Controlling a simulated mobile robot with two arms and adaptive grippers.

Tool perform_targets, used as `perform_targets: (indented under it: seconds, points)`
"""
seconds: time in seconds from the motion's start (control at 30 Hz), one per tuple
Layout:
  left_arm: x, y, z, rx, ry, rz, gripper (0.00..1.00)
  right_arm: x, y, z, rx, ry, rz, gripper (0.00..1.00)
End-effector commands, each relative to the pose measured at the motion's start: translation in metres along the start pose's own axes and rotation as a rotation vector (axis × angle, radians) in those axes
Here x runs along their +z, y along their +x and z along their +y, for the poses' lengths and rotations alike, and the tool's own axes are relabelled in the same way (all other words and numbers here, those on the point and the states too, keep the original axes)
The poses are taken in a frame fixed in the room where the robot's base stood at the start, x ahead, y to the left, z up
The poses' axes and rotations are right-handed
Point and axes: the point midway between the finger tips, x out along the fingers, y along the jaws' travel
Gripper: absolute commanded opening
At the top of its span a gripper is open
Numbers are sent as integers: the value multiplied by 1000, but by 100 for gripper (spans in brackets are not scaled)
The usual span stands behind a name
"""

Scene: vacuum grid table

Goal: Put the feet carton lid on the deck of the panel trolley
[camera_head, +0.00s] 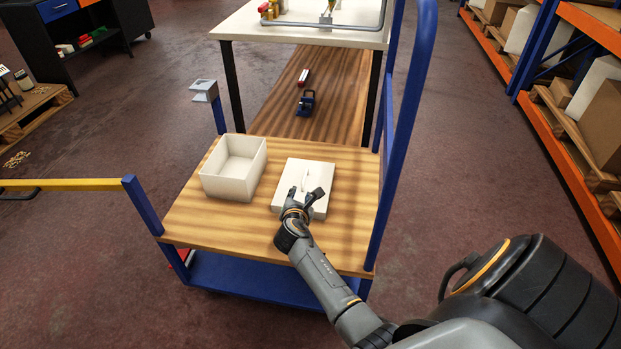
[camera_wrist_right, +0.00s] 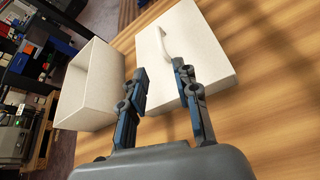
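The white feet carton lid (camera_head: 318,172) lies flat on the wooden deck (camera_head: 205,222) of the panel trolley, right of the open carton. It has a thin raised handle on top. In the right wrist view the lid (camera_wrist_right: 205,45) and its handle fill the upper middle. My right gripper (camera_head: 306,192) is over the near part of the lid. In the wrist view its two fingers (camera_wrist_right: 161,70) are spread with nothing between them, and the handle lies just beyond the tips. I cannot tell whether the fingers touch the lid. My left gripper is not in view.
An open, empty-looking white carton (camera_head: 234,168) stands on the deck to the left. The trolley's blue upright frame (camera_head: 402,120) rises along the right side. A white-topped table (camera_head: 290,33) stands behind. An orange and blue rack (camera_head: 575,140) is far right.

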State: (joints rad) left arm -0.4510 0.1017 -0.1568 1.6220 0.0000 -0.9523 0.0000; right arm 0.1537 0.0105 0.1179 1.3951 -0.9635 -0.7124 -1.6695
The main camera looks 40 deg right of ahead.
Motion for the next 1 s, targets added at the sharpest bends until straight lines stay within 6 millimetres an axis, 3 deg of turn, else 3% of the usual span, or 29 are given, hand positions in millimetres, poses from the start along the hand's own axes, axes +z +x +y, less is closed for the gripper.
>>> perform_targets:
  seconds: [0.23,0.33,0.47,0.6,0.7,0.83,1.0]
  points:
    - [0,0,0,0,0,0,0,-7,-68,3,66,687,148,31]
    - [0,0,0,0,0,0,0,-29,-96,-1,34,946,261,31]
    - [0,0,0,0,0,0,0,-95,-126,-32,-144,1223,421,31]
    - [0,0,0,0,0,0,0,-180,-164,-88,-452,1449,528,31]
    - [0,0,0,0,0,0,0,-233,-197,-132,-694,1571,544,31]
    - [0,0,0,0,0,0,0,-278,-237,-178,-949,1679,510,31]
    - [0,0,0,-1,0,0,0,-300,-261,-203,-1093,1734,471,31]
